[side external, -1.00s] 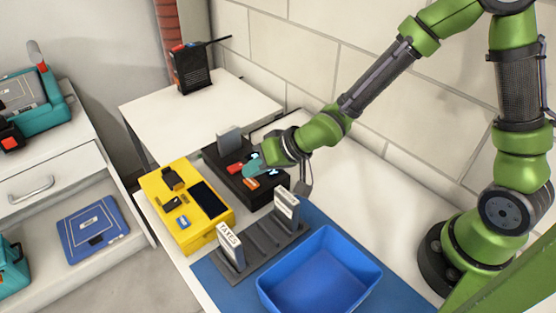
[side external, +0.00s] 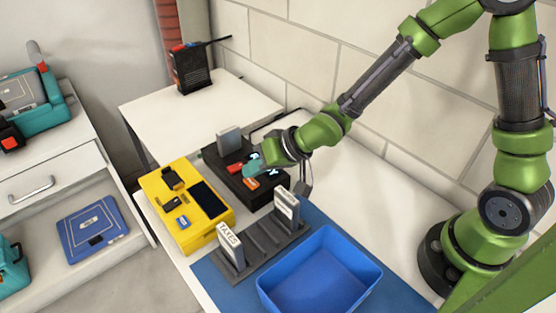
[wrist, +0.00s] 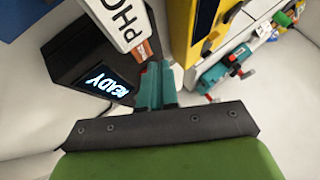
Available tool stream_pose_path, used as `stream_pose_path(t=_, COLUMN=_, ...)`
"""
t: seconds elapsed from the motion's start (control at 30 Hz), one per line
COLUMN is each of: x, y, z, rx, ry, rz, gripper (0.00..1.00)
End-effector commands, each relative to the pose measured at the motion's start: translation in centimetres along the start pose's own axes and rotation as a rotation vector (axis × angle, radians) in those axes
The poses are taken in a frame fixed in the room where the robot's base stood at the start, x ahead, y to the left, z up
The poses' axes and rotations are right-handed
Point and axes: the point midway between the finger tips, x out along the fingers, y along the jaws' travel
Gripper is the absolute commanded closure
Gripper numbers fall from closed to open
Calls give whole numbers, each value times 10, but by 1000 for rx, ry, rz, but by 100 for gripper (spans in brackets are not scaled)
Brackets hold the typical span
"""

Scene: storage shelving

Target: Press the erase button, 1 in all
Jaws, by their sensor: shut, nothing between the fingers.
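A black device (side external: 268,195) stands against the wall side of the table, with a red button (side external: 235,168) and an orange button (side external: 251,183) on top. I cannot read any button label. A grey cartridge (side external: 229,138) stands upright in its far end; in the wrist view its white label (wrist: 115,22) begins "PHO". In the wrist view, the fingertips (wrist: 153,68) are just below the orange part (wrist: 144,48); contact cannot be told.
A yellow device (side external: 215,227) with a dark screen stands left of the black one. A grey rack (side external: 262,243) holds a "TAXES" cartridge (side external: 230,245) and another cartridge (side external: 287,208). A blue bin (side external: 322,270) lies in front. The white wall (side external: 370,130) is close behind.

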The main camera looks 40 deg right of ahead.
Motion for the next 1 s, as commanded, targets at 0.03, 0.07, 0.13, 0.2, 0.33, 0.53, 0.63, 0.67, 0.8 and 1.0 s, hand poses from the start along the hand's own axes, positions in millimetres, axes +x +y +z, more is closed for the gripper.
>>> stream_pose_path(t=0.03, x=0, y=0, z=0, rx=0, ry=0, rz=0, gripper=100)
stream_pose_path(t=0.07, x=0, y=0, z=0, rx=0, ry=0, rz=0, gripper=100)
stream_pose_path(t=0.13, x=0, y=0, z=0, rx=0, ry=0, rz=0, gripper=100)
stream_pose_path(t=0.2, x=0, y=0, z=0, rx=0, ry=0, rz=0, gripper=100)
stream_pose_path(t=0.33, x=0, y=0, z=0, rx=0, ry=0, rz=0, gripper=100)
stream_pose_path(t=0.53, x=1, y=1, z=1, rx=0, ry=-1, rz=0, gripper=100)
stream_pose_path(t=0.63, x=3, y=2, z=3, rx=1, ry=-2, rz=0, gripper=100)
stream_pose_path(t=0.67, x=4, y=3, z=3, rx=1, ry=-2, rz=1, gripper=100)
stream_pose_path(t=0.8, x=6, y=4, z=5, rx=0, ry=-1, rz=0, gripper=100)
stream_pose_path(t=1.0, x=6, y=4, z=4, rx=0, ry=0, rz=0, gripper=100)
